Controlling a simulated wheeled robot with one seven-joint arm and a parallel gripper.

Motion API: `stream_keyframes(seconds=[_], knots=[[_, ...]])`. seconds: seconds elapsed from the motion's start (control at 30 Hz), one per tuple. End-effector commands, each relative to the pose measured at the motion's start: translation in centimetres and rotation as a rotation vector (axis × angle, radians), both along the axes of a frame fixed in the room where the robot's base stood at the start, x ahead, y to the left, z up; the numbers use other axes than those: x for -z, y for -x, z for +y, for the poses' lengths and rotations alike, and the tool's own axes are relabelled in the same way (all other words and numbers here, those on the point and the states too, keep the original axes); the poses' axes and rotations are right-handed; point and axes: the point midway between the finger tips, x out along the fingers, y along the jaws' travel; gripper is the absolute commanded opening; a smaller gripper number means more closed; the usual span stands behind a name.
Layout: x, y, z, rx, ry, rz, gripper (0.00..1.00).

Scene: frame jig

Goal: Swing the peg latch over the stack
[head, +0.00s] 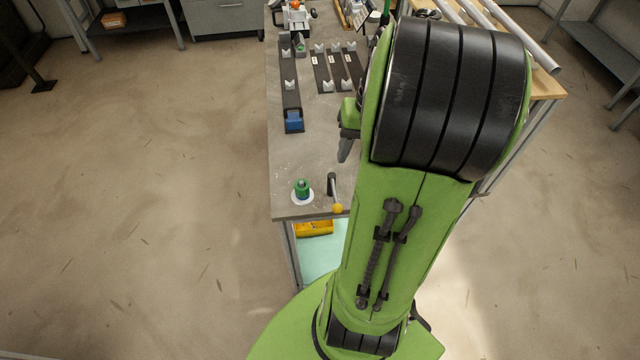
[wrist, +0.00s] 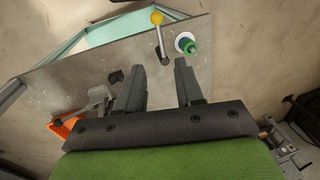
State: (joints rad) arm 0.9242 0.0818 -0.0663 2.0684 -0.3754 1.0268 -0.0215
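The peg latch is a grey lever (head: 334,190) with a yellow ball knob (head: 337,208), near the table's front edge. It stands just right of the stack and points toward the edge, not across the stack. The stack (head: 302,188) is green pieces on a white round base (head: 302,200). In the wrist view the yellow knob (wrist: 156,18) is at the top and the green stack (wrist: 190,48) is right of the lever (wrist: 162,42). My gripper (wrist: 160,65) is open and empty, its fingers apart below the lever's dark pivot end. In the head view my arm hides most of it.
Dark rails with grey V-blocks (head: 288,84) and a blue block (head: 293,121) lie farther back on the grey table (head: 310,150). A yellow bin (head: 314,228) is below the front edge. An orange part (wrist: 64,126) shows at left in the wrist view.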

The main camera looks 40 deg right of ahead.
Motion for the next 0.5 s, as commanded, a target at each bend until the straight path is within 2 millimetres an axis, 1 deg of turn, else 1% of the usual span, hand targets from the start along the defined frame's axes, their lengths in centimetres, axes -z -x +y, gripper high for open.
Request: stream_keyframes(seconds=[0.03,0.2,0.4,0.5], knots=[[1.6,-0.1,0.3,-0.001,-0.004,0.004,0.37],[6.0,-0.6,1.0,-0.002,-0.006,0.006,0.37],[10.8,-1.2,1.8,-0.004,-0.005,0.004,0.37],[12.7,-1.4,2.0,-0.003,-0.002,0.004,0.37]])
